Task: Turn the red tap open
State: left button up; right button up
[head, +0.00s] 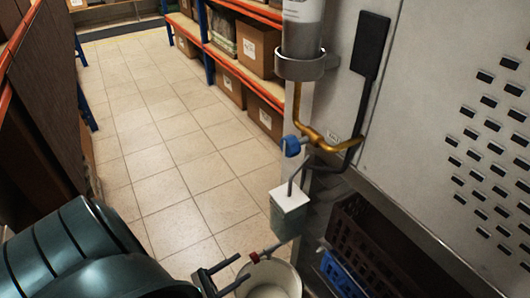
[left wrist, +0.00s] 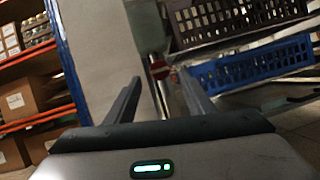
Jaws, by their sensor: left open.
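The red tap (head: 255,257) is a small red handle on a short metal spout below a grey-green box with a white top (head: 287,217). It sits above the rim of a white bucket (head: 292,271). My left gripper (head: 244,267) is open, with its two dark fingers pointing at the tap from the left. In the left wrist view the red tap (left wrist: 160,70) shows between the fingertips and appears a little beyond them. I cannot tell whether a finger touches it. My right gripper is not in view.
A blue tap (head: 291,146) sits on a brass pipe (head: 318,136) above the box. A brown crate (head: 362,232) and a blue crate (head: 340,276) stand under the counter to the right. Shelves with cardboard boxes (head: 259,48) line the back. The tiled aisle is clear.

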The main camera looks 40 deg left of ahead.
aim_at(265, 253)
pick_arm(q)
jog(key=p+x, duration=0.3)
jog(key=x, duration=0.8)
jog(key=shift+w, duration=0.1)
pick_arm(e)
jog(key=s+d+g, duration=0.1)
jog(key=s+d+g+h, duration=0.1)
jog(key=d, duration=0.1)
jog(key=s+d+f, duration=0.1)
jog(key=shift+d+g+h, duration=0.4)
pick_arm(q)
jog(key=c, duration=1)
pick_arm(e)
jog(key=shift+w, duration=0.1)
